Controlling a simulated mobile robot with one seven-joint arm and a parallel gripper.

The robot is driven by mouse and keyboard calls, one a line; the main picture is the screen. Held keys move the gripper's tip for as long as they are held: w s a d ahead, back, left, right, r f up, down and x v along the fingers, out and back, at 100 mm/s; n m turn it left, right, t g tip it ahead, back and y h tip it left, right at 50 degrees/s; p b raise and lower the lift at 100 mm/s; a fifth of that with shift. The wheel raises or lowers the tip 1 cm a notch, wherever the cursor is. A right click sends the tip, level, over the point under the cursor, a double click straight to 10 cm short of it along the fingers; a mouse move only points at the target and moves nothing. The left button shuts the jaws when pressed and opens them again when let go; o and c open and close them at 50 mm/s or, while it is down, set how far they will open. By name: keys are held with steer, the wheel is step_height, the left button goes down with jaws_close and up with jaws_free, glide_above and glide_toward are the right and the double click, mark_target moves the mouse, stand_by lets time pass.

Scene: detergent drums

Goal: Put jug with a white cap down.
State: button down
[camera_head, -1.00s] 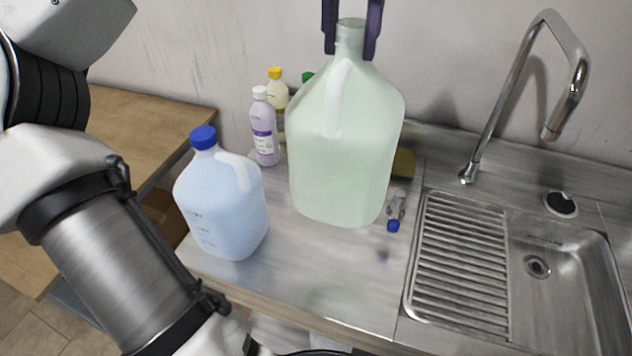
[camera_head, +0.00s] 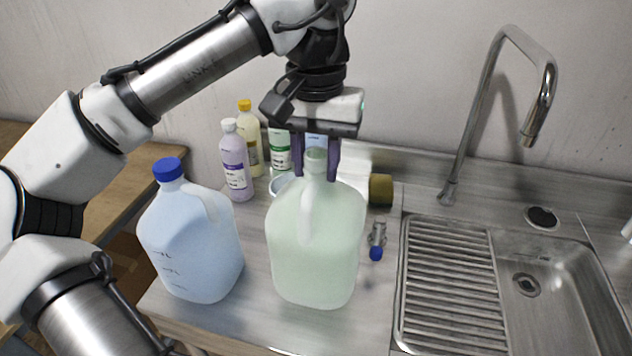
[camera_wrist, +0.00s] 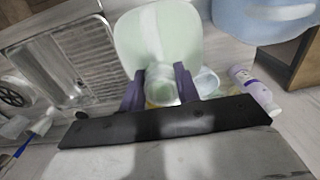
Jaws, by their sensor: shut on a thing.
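The pale green jug (camera_head: 318,245) stands upright below my gripper (camera_head: 315,170), with its handle facing the head camera. The purple fingers are shut on its neck, one on each side. The top of the neck looks pale greenish; a white cap cannot be clearly made out. The jug's base is low over the bare metal counter (camera_head: 255,320), and I cannot tell whether it touches. In the wrist view the jug (camera_wrist: 180,40) extends away between the fingers (camera_wrist: 160,80).
A blue jug with a blue cap (camera_head: 190,245) stands close on the left. Several bottles, including a purple-labelled one (camera_head: 236,165), stand behind. A small blue-capped item (camera_head: 376,245) and a yellow-green sponge-like thing (camera_head: 381,190) lie right. The ribbed sink (camera_head: 455,285) and tap (camera_head: 485,110) are further right.

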mark_target(316, 185)
steer(key=shift+f, duration=2.25)
steer(key=c, duration=1)
jaws_free()
steer(key=shift+c, duration=0.2)
step_height(316, 185, up, 12)
steer(key=shift+o, duration=0.5)
steer(key=shift+r, duration=0.2)
